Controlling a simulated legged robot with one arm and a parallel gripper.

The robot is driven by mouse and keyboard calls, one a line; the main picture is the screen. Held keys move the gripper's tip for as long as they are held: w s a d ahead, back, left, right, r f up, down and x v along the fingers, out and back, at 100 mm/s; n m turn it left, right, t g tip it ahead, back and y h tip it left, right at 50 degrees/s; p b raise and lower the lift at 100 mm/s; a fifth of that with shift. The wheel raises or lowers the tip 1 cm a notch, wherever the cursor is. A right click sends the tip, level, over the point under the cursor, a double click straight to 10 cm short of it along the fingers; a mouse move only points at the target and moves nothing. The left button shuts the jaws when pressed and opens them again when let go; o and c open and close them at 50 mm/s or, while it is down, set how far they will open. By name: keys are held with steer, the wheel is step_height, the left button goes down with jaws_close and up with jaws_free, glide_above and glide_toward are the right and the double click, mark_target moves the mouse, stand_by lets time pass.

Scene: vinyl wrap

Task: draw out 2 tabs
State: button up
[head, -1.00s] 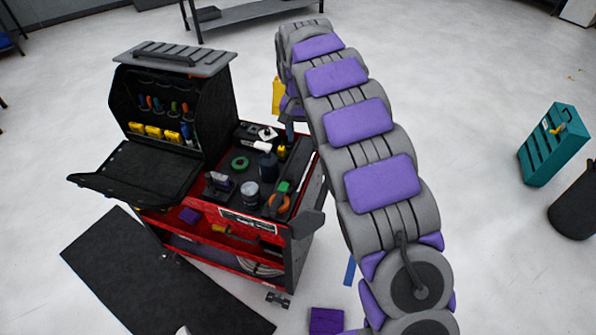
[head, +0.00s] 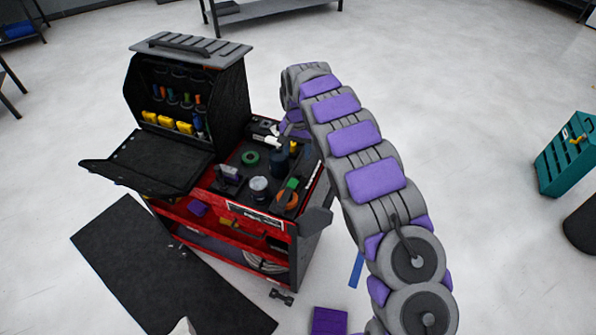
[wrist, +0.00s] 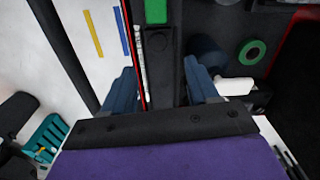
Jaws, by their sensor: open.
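My gripper (wrist: 162,88) is open in the wrist view, with one blue finger at each side over the edge of the red tool cart (head: 270,232). Between the fingers are a dark bar and a thin pale strip (wrist: 141,65); nothing is clearly gripped. A green block (wrist: 156,12) lies ahead of the gap. A green ring (wrist: 251,53), a dark cylinder (wrist: 207,50) and a white piece (wrist: 233,86) lie to the right. In the head view my arm hides most of the gripper at the cart's far right corner. I cannot tell which parts are the tabs.
An open black case (head: 190,100) with yellow and orange-handled tools stands at the cart's left. A black mat (head: 150,265), purple block (head: 329,321) and blue strip (head: 357,270) lie on the floor. A teal box (head: 566,155) stands right. Floor right of the cart is mostly clear.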

mark_target(298, 172)
step_height(298, 172, down, 10)
steer(key=shift+d+r+b, duration=0.1)
steer(key=shift+r+b, duration=0.15)
steer(key=shift+b, duration=0.6)
jaws_close()
